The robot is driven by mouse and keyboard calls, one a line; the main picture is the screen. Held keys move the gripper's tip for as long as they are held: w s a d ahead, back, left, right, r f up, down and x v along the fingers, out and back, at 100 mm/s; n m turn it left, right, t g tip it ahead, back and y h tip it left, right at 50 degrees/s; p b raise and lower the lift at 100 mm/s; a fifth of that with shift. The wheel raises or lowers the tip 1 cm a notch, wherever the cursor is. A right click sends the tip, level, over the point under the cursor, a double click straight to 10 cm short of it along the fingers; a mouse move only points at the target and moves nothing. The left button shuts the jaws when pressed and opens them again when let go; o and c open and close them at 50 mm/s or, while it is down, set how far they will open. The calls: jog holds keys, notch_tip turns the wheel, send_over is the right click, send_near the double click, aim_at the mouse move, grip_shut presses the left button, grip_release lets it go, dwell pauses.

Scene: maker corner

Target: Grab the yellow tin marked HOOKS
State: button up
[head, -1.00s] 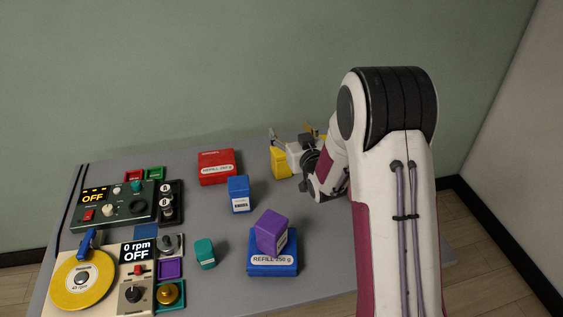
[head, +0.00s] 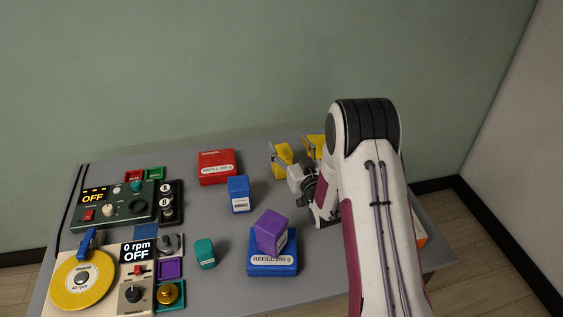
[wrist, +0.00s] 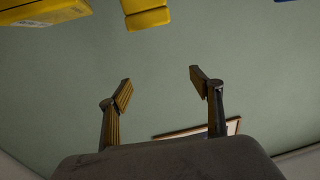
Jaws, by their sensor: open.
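A yellow tin (head: 283,160) stands toward the back of the table in the head view, partly covered by a gripper finger. A yellow block, probably the same tin, shows at the top middle of the wrist view (wrist: 146,13). A second yellow thing (head: 316,147) stands to its right, partly hidden by my gripper. A large yellow box fills the top left corner of the wrist view (wrist: 42,13). I cannot read HOOKS on either. My gripper (wrist: 163,90) is open with nothing between its fingers. In the head view it is close to the yellow tin; contact cannot be told.
A red refill box (head: 216,166), blue tin (head: 238,194), purple block (head: 270,232) on a blue refill box (head: 272,264), and teal tin (head: 205,253) stand left of my arm. Control panels and a turntable (head: 82,281) fill the left side. An orange-and-white item (head: 419,233) shows right.

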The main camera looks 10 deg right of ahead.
send_near(279, 145)
jog(key=shift+w+f, duration=0.1)
jog(key=shift+f, duration=0.2)
jog(key=shift+w, duration=0.85)
jog(key=shift+w, duration=0.1)
jog(key=shift+w+a, duration=0.15)
jog(key=shift+w, duration=1.25)
jog(key=shift+w+a, duration=0.15)
jog(key=shift+w, duration=1.25)
jog(key=c, duration=1.4)
